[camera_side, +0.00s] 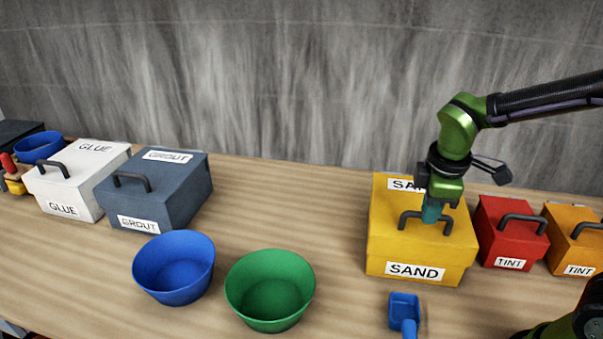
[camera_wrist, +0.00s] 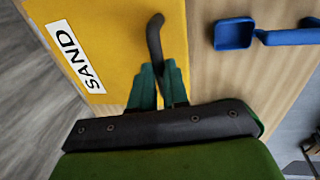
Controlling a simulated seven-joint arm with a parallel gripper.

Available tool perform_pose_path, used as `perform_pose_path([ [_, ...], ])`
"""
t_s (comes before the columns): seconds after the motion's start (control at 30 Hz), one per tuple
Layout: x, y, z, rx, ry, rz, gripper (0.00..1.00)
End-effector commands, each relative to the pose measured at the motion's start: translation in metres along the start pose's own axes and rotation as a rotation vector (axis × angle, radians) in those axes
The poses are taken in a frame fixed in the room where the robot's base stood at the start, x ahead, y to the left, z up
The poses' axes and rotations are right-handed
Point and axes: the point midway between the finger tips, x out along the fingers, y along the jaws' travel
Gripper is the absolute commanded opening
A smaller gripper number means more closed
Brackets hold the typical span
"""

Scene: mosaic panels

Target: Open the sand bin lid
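The yellow sand bin (camera_side: 385,255) stands right of centre in the side view, with SAND labels on its front and lid. Its lid (camera_side: 385,212) lies flat and closed on top. A dark bar handle (camera_side: 404,219) rises from the lid; it also shows in the wrist view (camera_wrist: 154,36). My gripper (camera_side: 431,215) points down at the middle of the handle. In the wrist view its two teal fingers (camera_wrist: 160,74) sit on either side of the handle, close against it. Part of the handle is hidden between the fingers.
A red tint box (camera_side: 510,236) stands close to the right of the bin, with an orange tint box (camera_side: 573,245) beyond. A blue scoop (camera_side: 404,309) lies in front. Green (camera_side: 270,290) and blue (camera_side: 174,268) bowls and the grout box (camera_side: 165,185) stand left. A wall is behind.

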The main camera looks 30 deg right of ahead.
Motion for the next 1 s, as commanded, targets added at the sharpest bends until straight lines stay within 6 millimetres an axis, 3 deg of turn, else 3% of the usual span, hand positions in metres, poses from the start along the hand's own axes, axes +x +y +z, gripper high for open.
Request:
perform_pose_path([
  [0.57,-0.006,0.004,0.000,0.002,0.001,-0.029,0.00],
  [0.77,-0.024,0.017,-0.001,0.005,0.002,-0.125,0.00],
  [1.0,-0.056,0.046,-0.001,0.004,0.004,-0.278,0.00],
])
